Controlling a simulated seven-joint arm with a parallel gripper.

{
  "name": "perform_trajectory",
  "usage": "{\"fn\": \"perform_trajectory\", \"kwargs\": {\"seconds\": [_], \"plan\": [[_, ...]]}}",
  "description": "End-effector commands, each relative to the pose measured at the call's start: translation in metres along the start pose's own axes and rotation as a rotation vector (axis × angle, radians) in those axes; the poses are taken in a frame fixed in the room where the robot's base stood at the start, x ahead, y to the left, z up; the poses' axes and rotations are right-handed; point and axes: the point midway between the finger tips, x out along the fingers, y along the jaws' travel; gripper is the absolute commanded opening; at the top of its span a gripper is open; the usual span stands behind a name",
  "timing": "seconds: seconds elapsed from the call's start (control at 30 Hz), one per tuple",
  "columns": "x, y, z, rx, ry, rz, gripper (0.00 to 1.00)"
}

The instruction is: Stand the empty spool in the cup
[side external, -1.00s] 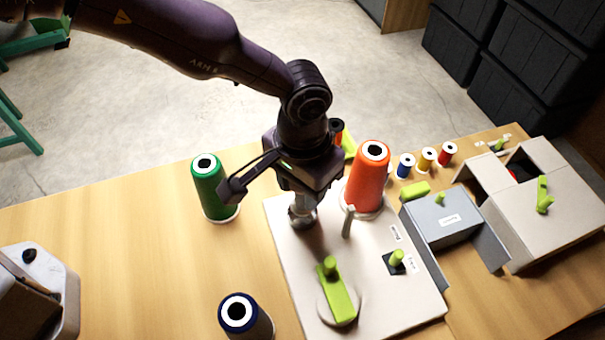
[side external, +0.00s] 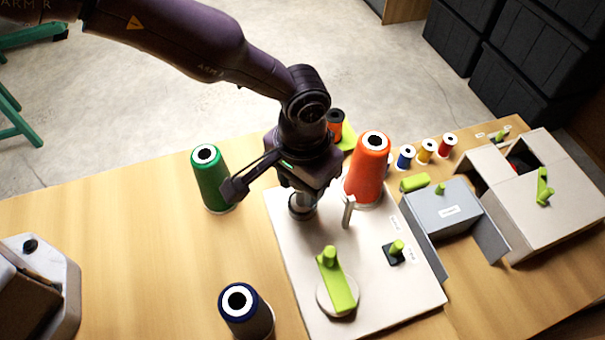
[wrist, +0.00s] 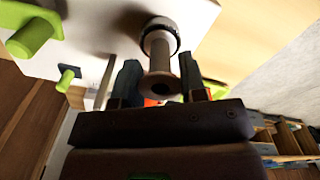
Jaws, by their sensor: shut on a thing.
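The empty spool (wrist: 161,62) is a bare grey-brown tube between my gripper's (wrist: 160,80) two dark fingers, its open near end facing the wrist camera. My gripper (side external: 303,190) is shut on it and stands over the pale board in the side view. The cup (wrist: 172,25) shows as a dark ring around the spool's far end. It also shows in the side view as a dark ring (side external: 302,212) on the board beneath my gripper. The spool looks upright in line with the cup; I cannot tell how deep it sits.
On the pale board (side external: 290,270) are a grey post (side external: 348,212), a lime lever (side external: 338,280) and a lime knob (side external: 397,248). A tall orange cone (side external: 367,170) stands close behind. Green (side external: 211,182) and navy (side external: 248,315) cones stand left of the board.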

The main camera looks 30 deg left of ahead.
Motion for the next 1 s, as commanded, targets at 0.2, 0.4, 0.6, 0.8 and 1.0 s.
{"fn": "perform_trajectory", "kwargs": {"seconds": [0.2,0.4,0.6,0.8,1.0], "plan": [[0.010,0.000,0.000,0.000,-0.001,-0.001,0.25],[0.015,0.000,0.000,0.000,0.000,0.000,0.25],[0.016,0.000,0.000,0.000,0.000,0.000,0.25],[0.015,0.000,0.000,0.000,0.000,0.000,0.68],[0.015,0.000,0.000,0.000,0.000,0.000,0.68]]}}
